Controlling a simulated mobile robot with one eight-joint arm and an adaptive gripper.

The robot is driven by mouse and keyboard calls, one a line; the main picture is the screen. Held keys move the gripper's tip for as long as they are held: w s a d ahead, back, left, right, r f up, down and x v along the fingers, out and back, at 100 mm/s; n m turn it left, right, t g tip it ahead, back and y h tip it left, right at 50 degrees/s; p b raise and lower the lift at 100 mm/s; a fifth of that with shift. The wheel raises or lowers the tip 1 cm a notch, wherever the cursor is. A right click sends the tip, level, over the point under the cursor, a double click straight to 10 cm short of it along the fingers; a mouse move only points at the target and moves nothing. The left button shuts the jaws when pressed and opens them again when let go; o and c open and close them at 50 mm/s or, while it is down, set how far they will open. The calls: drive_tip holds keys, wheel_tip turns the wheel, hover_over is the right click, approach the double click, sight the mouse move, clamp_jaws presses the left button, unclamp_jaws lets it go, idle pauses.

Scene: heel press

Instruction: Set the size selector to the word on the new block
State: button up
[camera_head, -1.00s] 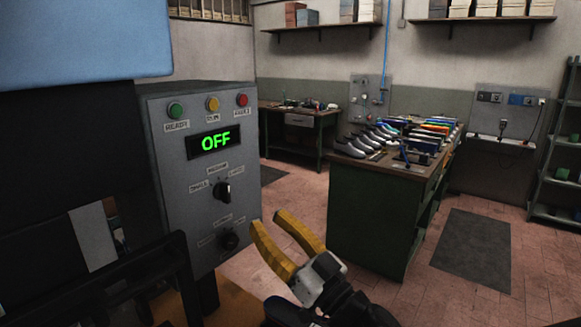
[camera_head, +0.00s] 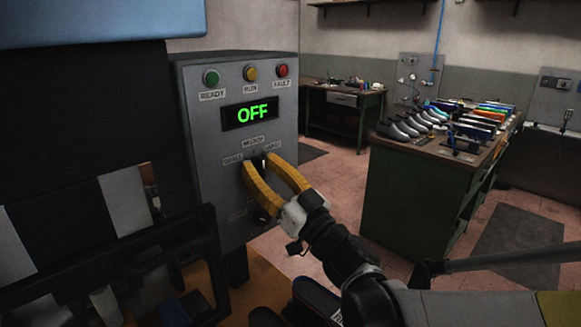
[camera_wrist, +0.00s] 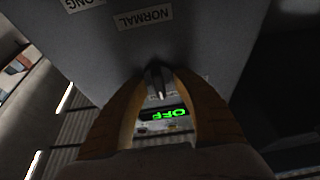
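The size selector (camera_head: 258,160) is a small dark knob on the grey control box (camera_head: 190,150), below the green OFF display (camera_head: 250,114). Labels above it appear to read small, medium and large. My gripper (camera_head: 259,164) has its yellow fingers open, one on each side of the knob. In the wrist view the knob (camera_wrist: 158,80) sits between the fingertips; whether they touch it is unclear. The fingers partly hide it, so its present setting is hard to read. I cannot make out a block with a word.
Green, yellow and red lamps (camera_head: 250,73) sit above the display. A black frame (camera_head: 120,255) stands at lower left. A green workbench (camera_head: 415,190) with shoes is at right.

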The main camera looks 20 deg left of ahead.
drive_tip(key=shift+c, duration=0.5)
clamp_jaws()
drive_tip(key=shift+n, duration=0.6)
drive_tip(key=n+g, duration=0.2)
drive_tip(key=n, duration=0.1)
drive_tip(key=n+g, duration=0.1)
drive_tip(key=n, duration=0.2)
drive_tip(key=shift+r+n+g+y+p, duration=0.1)
drive_tip(key=shift+n+g+y+p, duration=0.2)
drive_tip(key=shift+g+y+p, duration=0.1)
drive_tip(key=shift+n+g+p, duration=0.45)
drive_tip(key=shift+n+g, duration=0.55)
drive_tip(key=shift+n, duration=1.2)
drive_tip(key=shift+s+a+n, duration=0.1)
drive_tip(key=shift+n, duration=0.2)
drive_tip(key=shift+o, duration=0.5)
unclamp_jaws()
